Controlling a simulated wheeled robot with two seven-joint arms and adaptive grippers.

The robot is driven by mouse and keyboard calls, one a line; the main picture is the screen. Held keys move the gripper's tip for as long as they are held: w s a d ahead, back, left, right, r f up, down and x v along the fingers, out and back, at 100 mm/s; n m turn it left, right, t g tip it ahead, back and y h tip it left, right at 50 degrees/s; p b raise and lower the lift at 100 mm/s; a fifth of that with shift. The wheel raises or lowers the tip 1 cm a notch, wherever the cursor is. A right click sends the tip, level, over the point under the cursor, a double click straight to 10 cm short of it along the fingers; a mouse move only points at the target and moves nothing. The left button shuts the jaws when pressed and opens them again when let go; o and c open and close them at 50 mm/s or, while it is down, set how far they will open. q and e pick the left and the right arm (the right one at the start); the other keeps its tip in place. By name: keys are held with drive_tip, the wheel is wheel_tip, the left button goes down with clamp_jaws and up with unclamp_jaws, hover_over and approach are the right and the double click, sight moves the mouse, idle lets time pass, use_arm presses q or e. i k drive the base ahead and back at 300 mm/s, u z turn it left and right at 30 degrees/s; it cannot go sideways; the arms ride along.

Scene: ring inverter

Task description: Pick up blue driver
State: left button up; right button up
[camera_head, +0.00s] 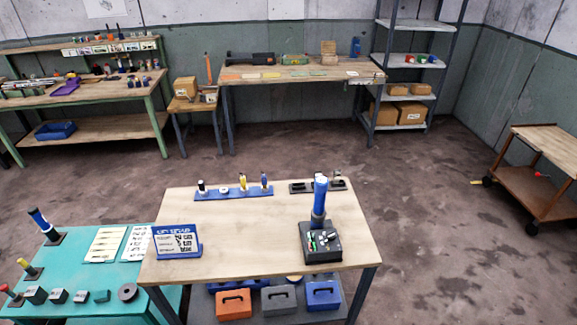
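Two upright blue-handled tools show. One, a blue-topped tool (319,197), stands at the right of the wooden table (220,225), right behind or on a dark box (322,249); I cannot tell which. A blue rack (232,194) at the table's back edge holds small upright tools, one yellow (264,180). I cannot tell for sure which is the blue driver. Neither gripper is in view.
A blue stand with a printed card (176,241) sits at the table's front left. The table's middle is clear. Orange, grey and blue cases (279,299) lie on the shelf below. The teal table (75,262) adjoins at left. A brown cart (540,172) stands at right.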

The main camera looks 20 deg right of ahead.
sight(321, 183)
drive_tip(key=z, duration=2.3)
drive_tip(key=k, duration=0.45)
drive_tip(key=z, duration=3.15)
